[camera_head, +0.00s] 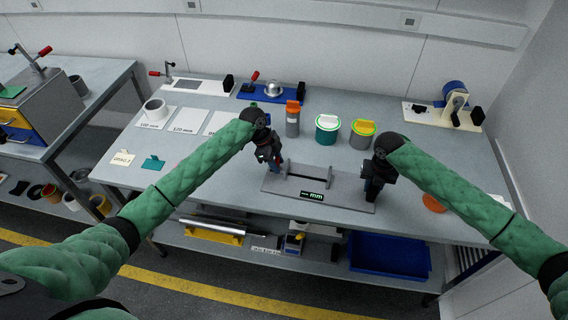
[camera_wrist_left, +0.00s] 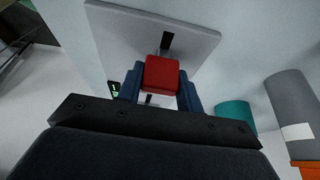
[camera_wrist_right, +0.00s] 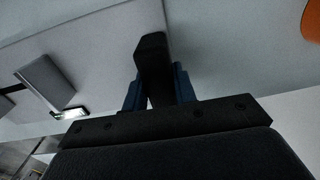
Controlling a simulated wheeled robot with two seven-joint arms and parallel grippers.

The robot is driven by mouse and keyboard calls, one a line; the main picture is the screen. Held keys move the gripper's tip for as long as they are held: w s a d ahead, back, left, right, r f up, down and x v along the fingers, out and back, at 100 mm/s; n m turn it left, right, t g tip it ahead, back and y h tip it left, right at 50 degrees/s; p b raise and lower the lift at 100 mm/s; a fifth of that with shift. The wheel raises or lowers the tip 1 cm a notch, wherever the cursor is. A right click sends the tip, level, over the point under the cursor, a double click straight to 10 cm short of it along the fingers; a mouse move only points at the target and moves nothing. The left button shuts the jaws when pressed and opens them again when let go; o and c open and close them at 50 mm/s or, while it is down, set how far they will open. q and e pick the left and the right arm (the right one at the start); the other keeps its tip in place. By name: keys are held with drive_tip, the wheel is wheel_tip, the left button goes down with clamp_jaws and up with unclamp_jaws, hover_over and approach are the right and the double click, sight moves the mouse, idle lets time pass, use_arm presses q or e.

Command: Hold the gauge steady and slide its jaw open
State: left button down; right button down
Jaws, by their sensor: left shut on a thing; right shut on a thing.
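The gauge (camera_head: 345,201) is a flat grey plate with a dark rail, upright grey jaws and a small lit display (camera_head: 312,196) reading "mm"; its digits are too small to tell. It lies near the table's front edge. My left gripper (camera_head: 274,166), at the gauge's left end, is shut on a red block (camera_wrist_left: 162,75), blue fingers on both its sides. My right gripper (camera_head: 371,192), at the right end, is shut on a black upright grip (camera_wrist_right: 152,58). In the head view both grips are mostly hidden by the grippers.
An orange disc (camera_head: 433,203) lies right of my right gripper.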

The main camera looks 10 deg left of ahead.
use_arm(q)
drive_tip(key=c, duration=0.9)
unclamp_jaws()
drive_tip(key=shift+a, duration=0.15)
use_arm(e)
drive_tip(key=shift+d+f, duration=0.15)
use_arm(q)
drive_tip(key=shift+r, duration=0.1)
drive_tip(key=v, duration=1.2)
use_arm(e)
drive_tip(key=c, duration=1)
unclamp_jaws()
drive_tip(key=shift+w, duration=0.1)
drive_tip(key=shift+c, duration=0.2)
use_arm(q)
drive_tip(key=shift+w, duration=0.1)
